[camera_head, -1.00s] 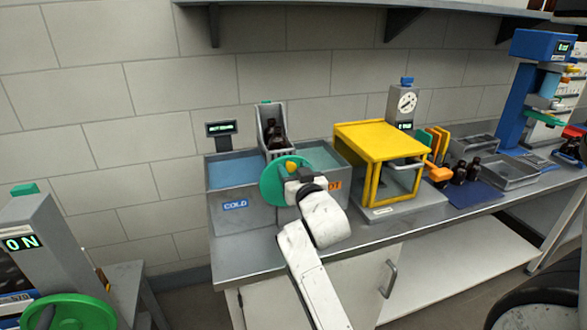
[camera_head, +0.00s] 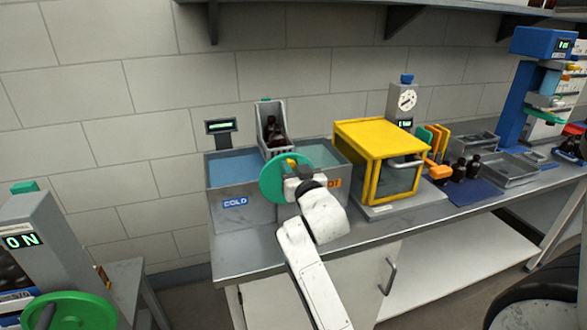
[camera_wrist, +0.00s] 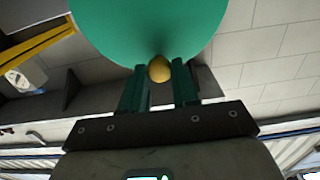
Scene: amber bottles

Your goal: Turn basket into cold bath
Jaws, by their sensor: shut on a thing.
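The basket (camera_head: 264,113) is a grey holder with dark amber bottles (camera_head: 274,132) in it. It stands raised above the twin baths, leaning slightly left. The cold bath (camera_head: 235,200) is the left tank, with blue water and a COLD label. The hot bath (camera_head: 345,170) is the right tank, with greenish water, partly hidden by my arm. A green wheel (camera_head: 272,182) is at the front of the tanks. My gripper (camera_wrist: 159,88) is shut on the wheel's yellow knob (camera_wrist: 159,69). In the head view, my gripper (camera_head: 291,172) partly covers the wheel.
A small display (camera_head: 221,126) stands behind the cold bath. A yellow box (camera_head: 372,140) with a handled door is close to the right of the baths. Several bottles (camera_head: 466,168) stand on a blue mat farther right. Open counter lies in front of the tanks.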

